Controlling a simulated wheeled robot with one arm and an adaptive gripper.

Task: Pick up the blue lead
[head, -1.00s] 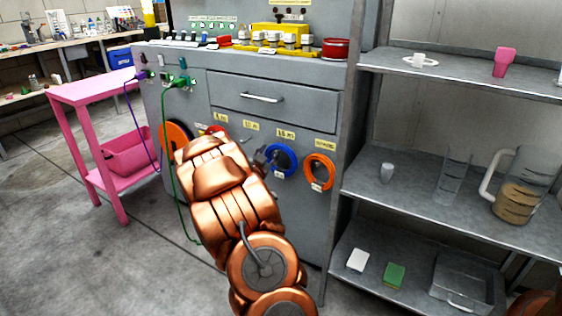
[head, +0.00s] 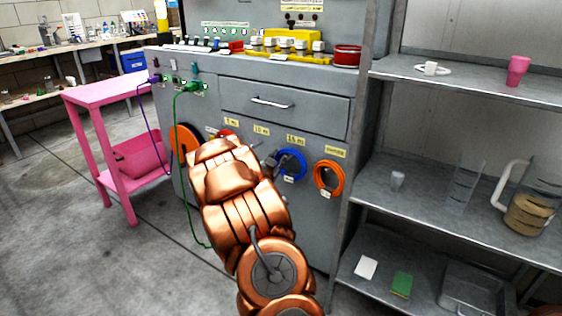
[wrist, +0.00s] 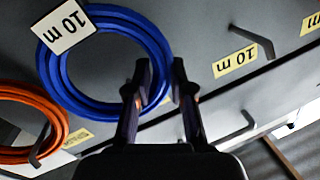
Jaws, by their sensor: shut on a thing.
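The blue lead (head: 292,165) is a coil hanging on the grey cabinet's front. In the wrist view the blue lead (wrist: 108,108) fills the upper left, with a white "10 m" tag on it. My gripper (wrist: 161,75) has its two dark fingers on either side of the coil's right edge and is shut on it. In the head view my gripper (head: 270,160) is at the coil's left edge, partly hidden behind my copper-coloured arm.
An orange coil (head: 329,178) hangs to the right of the blue one. Grey shelves (head: 420,205) with cups and jugs stand at the right. A pink cart (head: 107,93) stands at the left. A green cable (head: 178,130) hangs down the cabinet front.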

